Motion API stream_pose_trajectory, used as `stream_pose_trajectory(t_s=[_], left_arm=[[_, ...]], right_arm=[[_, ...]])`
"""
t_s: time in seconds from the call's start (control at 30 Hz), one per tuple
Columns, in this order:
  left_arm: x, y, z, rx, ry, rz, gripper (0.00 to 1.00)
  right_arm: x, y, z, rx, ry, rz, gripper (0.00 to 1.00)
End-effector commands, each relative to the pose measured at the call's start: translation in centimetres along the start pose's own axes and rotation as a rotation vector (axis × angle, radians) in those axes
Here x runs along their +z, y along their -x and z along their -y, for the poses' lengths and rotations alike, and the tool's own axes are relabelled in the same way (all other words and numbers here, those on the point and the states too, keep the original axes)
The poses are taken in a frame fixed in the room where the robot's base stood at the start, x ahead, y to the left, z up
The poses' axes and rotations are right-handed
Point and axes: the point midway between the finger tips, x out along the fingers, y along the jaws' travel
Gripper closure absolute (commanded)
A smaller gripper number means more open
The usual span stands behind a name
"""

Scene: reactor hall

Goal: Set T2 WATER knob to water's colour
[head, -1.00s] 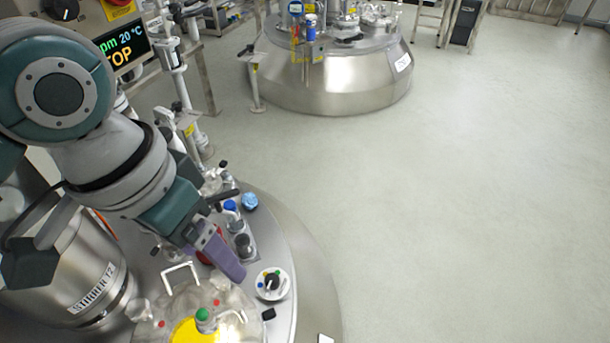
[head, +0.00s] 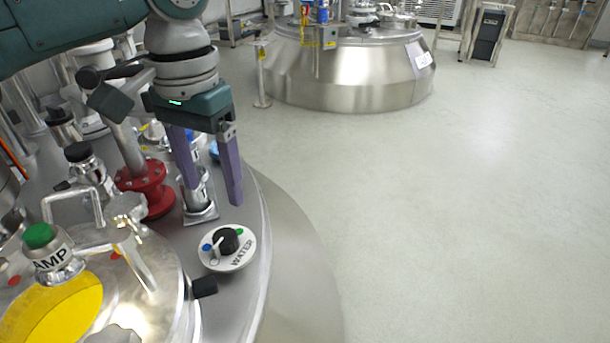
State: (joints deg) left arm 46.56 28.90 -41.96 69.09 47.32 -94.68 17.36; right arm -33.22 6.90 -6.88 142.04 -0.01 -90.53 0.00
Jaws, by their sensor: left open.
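The WATER knob (head: 229,238) is black and sits on a round white plate (head: 241,259) lettered WATER on the steel vessel top. A blue dot shows at the plate's left and a green dot at its upper right. A pale pointer-like mark is on the knob's left side, toward the blue dot; its exact setting is too small to tell. My left gripper (head: 213,193) has two purple fingers, apart and empty, pointing down. In the picture it is just above the knob, with no contact visible. My right gripper is out of view.
A red flanged pipe (head: 147,190) and a steel fitting (head: 200,205) stand behind and left of the knob. A black block (head: 204,287) lies just in front. A yellow-lit port (head: 55,310) with a green-capped lamp (head: 40,240) is at lower left. Open floor is right.

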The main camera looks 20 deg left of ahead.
Motion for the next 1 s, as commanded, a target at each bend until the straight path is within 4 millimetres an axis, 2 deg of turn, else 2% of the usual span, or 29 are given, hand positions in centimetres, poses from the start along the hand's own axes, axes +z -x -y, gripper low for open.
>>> stream_pose_trajectory(t_s=[0.17,0.4,0.6,1.0], left_arm=[[0.0,-2.0,0.1,-0.001,0.005,0.003,0.24],[0.0,-6.9,0.1,-0.001,0.004,0.003,0.24],[0.0,-9.5,0.1,-0.001,0.003,0.002,0.24],[0.0,-10.0,0.1,-0.001,0.003,0.000,0.24]], right_arm=[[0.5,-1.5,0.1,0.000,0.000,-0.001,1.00],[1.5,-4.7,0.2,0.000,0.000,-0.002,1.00],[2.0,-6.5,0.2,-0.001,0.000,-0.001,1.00],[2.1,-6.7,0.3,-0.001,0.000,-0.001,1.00]])
